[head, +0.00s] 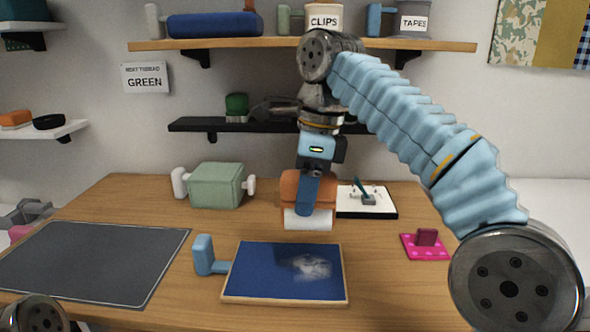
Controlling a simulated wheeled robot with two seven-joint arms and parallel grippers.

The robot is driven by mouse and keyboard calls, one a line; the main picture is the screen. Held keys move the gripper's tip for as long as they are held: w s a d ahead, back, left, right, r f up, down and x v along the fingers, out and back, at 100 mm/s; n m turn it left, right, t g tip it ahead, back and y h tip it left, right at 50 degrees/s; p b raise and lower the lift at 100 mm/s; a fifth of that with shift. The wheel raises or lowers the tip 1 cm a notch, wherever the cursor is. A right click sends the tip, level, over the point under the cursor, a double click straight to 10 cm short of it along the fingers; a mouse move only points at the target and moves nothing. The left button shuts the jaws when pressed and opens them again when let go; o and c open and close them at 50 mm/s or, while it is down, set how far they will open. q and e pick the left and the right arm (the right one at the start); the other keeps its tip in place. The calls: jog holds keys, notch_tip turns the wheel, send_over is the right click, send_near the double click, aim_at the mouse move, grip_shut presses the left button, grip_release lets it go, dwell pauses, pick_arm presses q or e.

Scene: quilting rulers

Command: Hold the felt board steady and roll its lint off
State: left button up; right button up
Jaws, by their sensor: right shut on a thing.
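The felt board (268,278), dark blue with a light wooden frame, lies flat on the table at the front centre. A pale patch of lint (312,267) lies on its right half. My right gripper (315,172) points down above the table, behind the board. It is shut on the blue handle of the lint roller (308,219), whose white roll hangs above and behind the board's far edge, apart from the felt. The fingertips are partly hidden by the handle. Only a round joint of my left arm shows at the bottom left; its gripper is out of view.
A light blue block (204,255) with a side arm stands just left of the board. A dark mat (92,262) lies further left. Behind are a green machine-like box (217,186), an orange object (293,188) and a white tray (377,206). A pink pad (427,248) lies right.

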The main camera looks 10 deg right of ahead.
aim_at(304, 228)
jog(key=shift+w, duration=0.45)
pick_arm(q)
jog(key=shift+w, duration=0.4)
pick_arm(e)
notch_tip(304, 228, down, 6)
jog(key=b, duration=0.5)
jog(key=shift+f, duration=0.15)
pick_arm(q)
jog(key=shift+w+a+f+b, duration=0.1)
jog(key=shift+f+b, duration=0.05)
jog(key=shift+f, duration=0.85)
jog(key=shift+s+a+f+b, duration=0.1)
jog(key=shift+a+f+b, duration=0.1)
jog(key=shift+f, duration=0.75)
jog(key=shift+w+a+f+b, duration=0.1)
jog(key=shift+f+b, duration=0.05)
jog(key=shift+f, duration=0.85)
pick_arm(e)
jog(key=shift+f, duration=0.8)
